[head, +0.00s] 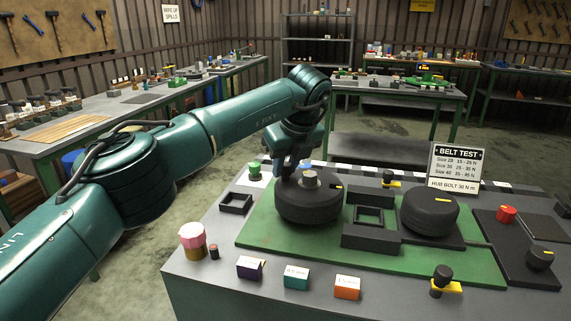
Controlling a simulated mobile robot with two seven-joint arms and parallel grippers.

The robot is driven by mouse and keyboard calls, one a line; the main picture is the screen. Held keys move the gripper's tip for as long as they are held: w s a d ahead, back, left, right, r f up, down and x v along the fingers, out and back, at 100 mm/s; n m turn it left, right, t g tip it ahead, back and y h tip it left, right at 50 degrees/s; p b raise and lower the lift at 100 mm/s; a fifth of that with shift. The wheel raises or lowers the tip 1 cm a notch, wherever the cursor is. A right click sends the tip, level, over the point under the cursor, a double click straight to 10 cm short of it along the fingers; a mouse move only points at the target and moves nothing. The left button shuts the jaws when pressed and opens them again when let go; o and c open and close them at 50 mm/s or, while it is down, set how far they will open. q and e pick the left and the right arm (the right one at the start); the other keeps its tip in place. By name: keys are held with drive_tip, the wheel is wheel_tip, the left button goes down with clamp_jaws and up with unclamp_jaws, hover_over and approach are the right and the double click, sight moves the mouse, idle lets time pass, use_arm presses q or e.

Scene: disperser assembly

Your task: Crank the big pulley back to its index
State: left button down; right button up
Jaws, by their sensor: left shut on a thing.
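The big pulley (308,203) is a thick black wheel lying flat on the green mat, with a pale metal hub on top and a short yellow mark on the right of its top face. My left gripper (287,172) points down at the far left edge of the pulley and is shut on what seems to be its crank handle. The fingertips and the handle are mostly hidden. A second black pulley (430,214) with a yellow mark sits on the right. My right gripper is not in view.
The green mat (262,230) lies on a grey table. A black frame block (368,236) stands between the pulleys. Several coloured boxes, including an orange one (347,287), line the front. A pink-topped jar (192,241) stands front left. A belt test sign (456,167) stands behind.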

sight(298, 191)
use_arm(q)
drive_tip(key=shift+r, duration=0.1)
drive_tip(key=c, duration=1.2)
unclamp_jaws()
drive_tip(key=v, duration=1.3)
drive_tip(key=shift+s, duration=0.1)
